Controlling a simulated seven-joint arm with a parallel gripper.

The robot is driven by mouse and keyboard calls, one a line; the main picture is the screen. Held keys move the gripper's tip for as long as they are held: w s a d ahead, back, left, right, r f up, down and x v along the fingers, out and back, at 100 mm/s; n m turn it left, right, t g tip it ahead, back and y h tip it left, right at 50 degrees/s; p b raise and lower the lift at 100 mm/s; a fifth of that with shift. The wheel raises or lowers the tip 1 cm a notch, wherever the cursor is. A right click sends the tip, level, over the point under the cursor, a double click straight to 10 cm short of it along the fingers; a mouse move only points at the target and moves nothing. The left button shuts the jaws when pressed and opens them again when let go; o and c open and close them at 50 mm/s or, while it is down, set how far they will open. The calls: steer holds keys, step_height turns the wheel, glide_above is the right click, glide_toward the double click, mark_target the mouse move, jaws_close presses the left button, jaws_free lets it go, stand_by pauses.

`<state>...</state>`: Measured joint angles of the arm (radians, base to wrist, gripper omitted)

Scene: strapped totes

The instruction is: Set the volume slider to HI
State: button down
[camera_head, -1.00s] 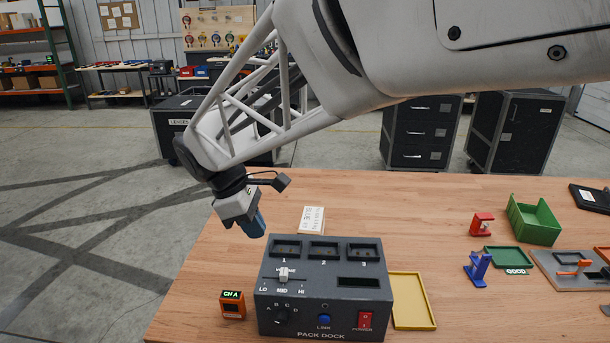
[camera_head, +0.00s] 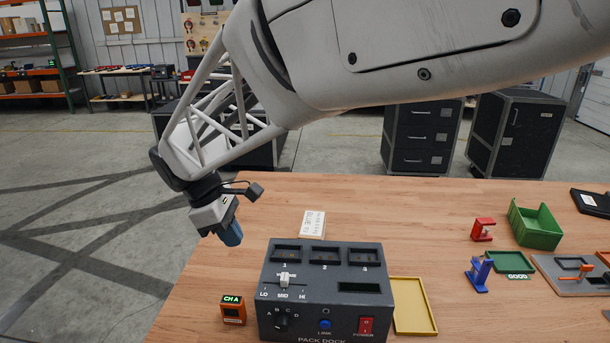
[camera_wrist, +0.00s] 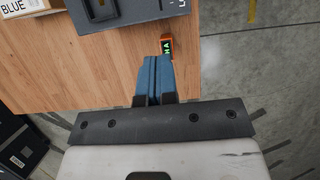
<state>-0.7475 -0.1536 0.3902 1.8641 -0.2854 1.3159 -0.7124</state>
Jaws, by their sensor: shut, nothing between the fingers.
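The volume slider (camera_head: 284,280) is a white knob on the sloped top of the grey pack dock (camera_head: 350,308). It stands at about the MID mark, between LO at the left and HI at the right. My gripper (camera_head: 232,238) has blue fingers and is in the air behind and left of the dock, apart from the slider. In the wrist view the blue fingers (camera_wrist: 153,80) are together and empty. The dock's corner (camera_wrist: 130,14) shows at the top of the wrist view, with the slider out of view.
An orange box reading CH A (camera_head: 233,310) stands left of the dock. A white labelled block (camera_head: 312,224) lies behind it and a yellow tray (camera_head: 414,306) to its right. Green, red and blue items stand farther right. The table between is clear.

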mark_target(285, 280)
steer(key=x, duration=0.9)
steer(key=shift+f, duration=0.15)
steer(key=shift+d, duration=2)
steer(key=shift+d, duration=0.1)
steer(key=shift+d, duration=2.3)
